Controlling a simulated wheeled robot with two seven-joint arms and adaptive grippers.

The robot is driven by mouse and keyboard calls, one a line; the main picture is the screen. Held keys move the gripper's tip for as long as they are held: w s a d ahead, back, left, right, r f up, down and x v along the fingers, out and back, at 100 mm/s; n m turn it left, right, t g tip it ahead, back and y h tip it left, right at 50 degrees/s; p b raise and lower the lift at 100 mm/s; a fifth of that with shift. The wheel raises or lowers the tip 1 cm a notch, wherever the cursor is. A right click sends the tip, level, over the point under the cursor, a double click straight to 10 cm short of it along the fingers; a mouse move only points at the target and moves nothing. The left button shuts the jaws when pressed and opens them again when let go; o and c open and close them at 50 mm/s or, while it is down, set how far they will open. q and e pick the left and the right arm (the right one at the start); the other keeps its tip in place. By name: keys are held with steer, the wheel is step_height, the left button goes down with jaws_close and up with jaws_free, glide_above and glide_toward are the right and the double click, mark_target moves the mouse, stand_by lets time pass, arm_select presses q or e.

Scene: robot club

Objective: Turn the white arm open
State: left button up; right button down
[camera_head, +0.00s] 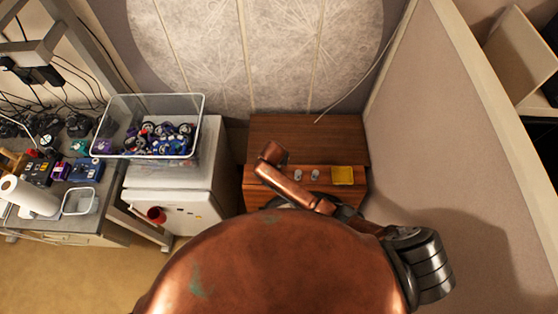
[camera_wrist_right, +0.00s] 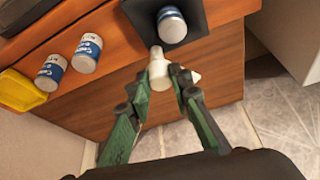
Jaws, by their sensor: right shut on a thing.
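The white arm (camera_wrist_right: 157,62) is a short pale piece at the front edge of a dark square plate (camera_wrist_right: 195,12), in the right wrist view. A white and blue can (camera_wrist_right: 171,26) stands on the plate just beyond it. My right gripper (camera_wrist_right: 162,77), with green fingers, is shut on the white arm, one finger on each side. The fingers hide part of it, so I cannot tell how far it is turned. In the head view, my copper-coloured body and arm cover this spot. My left gripper is not in view.
Two more cans (camera_wrist_right: 50,72) (camera_wrist_right: 87,54) and a yellow container (camera_wrist_right: 20,92) are on the wooden cabinet (camera_head: 310,140). A clear bin of small items (camera_head: 150,97) tops the white cabinet to the left. A partition (camera_head: 450,110) closes off the right. Tiled floor shows beside the cabinet.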

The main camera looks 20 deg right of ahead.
stand_by(0.5)
steer(key=c, duration=1.7)
jaws_free()
steer(key=shift+c, duration=0.2)
steer(key=shift+s+a+r, duration=0.1)
steer(key=shift+a+r, duration=0.05)
steer(key=shift+r, duration=0.3)
steer(key=v, duration=1.1)
steer(key=shift+s, duration=0.1)
